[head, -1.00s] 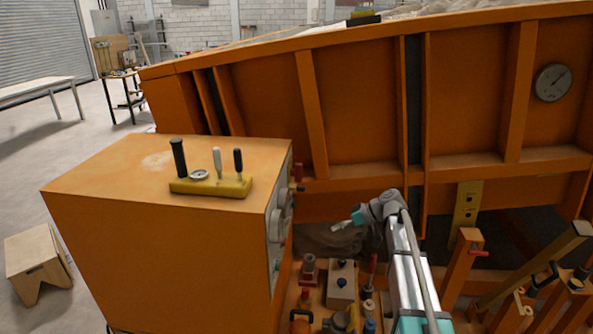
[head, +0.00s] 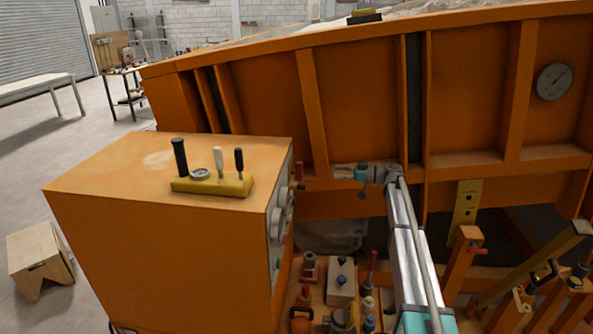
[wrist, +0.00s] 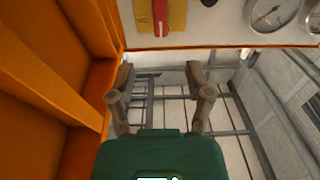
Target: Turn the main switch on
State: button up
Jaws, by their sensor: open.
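The main switch appears to be the red handle (wrist: 160,17) on a yellow plate (wrist: 177,14) at the top of the wrist view. It sits on a pale panel (wrist: 222,30), and its top is cut off by the frame edge.
Gauges (wrist: 270,14) sit on the panel right of the switch. Orange ribbed wall (head: 360,110) stands close behind my gripper. Levers on a yellow block (head: 212,184) top the cabinet. Valves and posts (head: 340,285) stand below my arm.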

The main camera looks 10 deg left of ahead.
aim_at(300, 180)
jog(key=shift+a, duration=0.1)
jog(key=a, duration=1.3)
jog(key=shift+w+a, duration=0.25)
jog(key=shift+a, duration=0.05)
